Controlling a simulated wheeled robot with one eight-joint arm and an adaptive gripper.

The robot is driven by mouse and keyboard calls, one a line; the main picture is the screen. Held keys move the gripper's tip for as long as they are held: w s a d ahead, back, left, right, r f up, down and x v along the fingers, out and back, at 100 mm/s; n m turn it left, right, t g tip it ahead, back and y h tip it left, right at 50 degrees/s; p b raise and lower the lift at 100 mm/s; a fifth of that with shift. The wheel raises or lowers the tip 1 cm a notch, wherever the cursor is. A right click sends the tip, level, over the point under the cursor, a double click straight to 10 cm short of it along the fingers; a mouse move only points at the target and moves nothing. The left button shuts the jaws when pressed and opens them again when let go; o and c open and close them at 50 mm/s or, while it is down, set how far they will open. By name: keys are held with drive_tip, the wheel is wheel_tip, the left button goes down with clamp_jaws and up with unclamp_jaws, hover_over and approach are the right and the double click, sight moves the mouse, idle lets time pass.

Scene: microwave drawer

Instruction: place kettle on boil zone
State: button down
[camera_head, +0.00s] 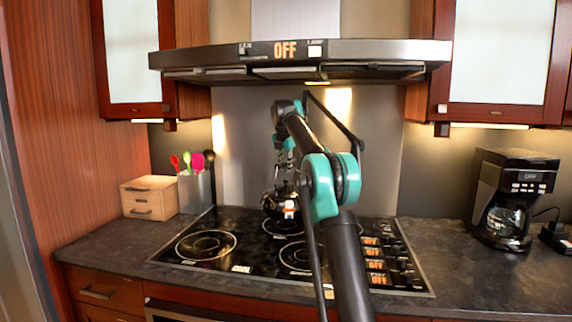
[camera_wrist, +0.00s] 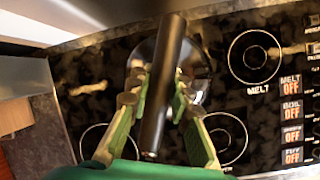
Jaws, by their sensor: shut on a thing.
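The kettle (camera_head: 272,203) is dark and shiny and shows small in the head view, over the back part of the black cooktop (camera_head: 222,219), partly hidden by my arm. My gripper (camera_head: 288,182) is above it. In the wrist view, my gripper (camera_wrist: 161,80) has its green fingers on both sides of the kettle's long dark handle (camera_wrist: 168,55) and is shut on it. The round kettle body (camera_wrist: 198,66) lies beneath. I cannot tell whether it touches the cooktop. The ring labelled MELT (camera_wrist: 254,57) is uncovered, right of the kettle. The boil zone's own label is not readable.
A range hood (camera_head: 300,56) hangs above. A wooden box (camera_head: 150,196) and a utensil holder (camera_head: 195,190) stand left of the cooktop. A coffee maker (camera_head: 510,198) stands right. The front-left ring (camera_head: 206,245) is bare. Control labels (camera_head: 374,266) read OFF.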

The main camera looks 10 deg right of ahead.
drive_tip(key=shift+f, duration=2.6)
drive_tip(key=c, duration=1.4)
unclamp_jaws()
drive_tip(key=shift+f, duration=0.15)
drive_tip(key=v, duration=1.2)
drive_tip(key=shift+s, duration=0.1)
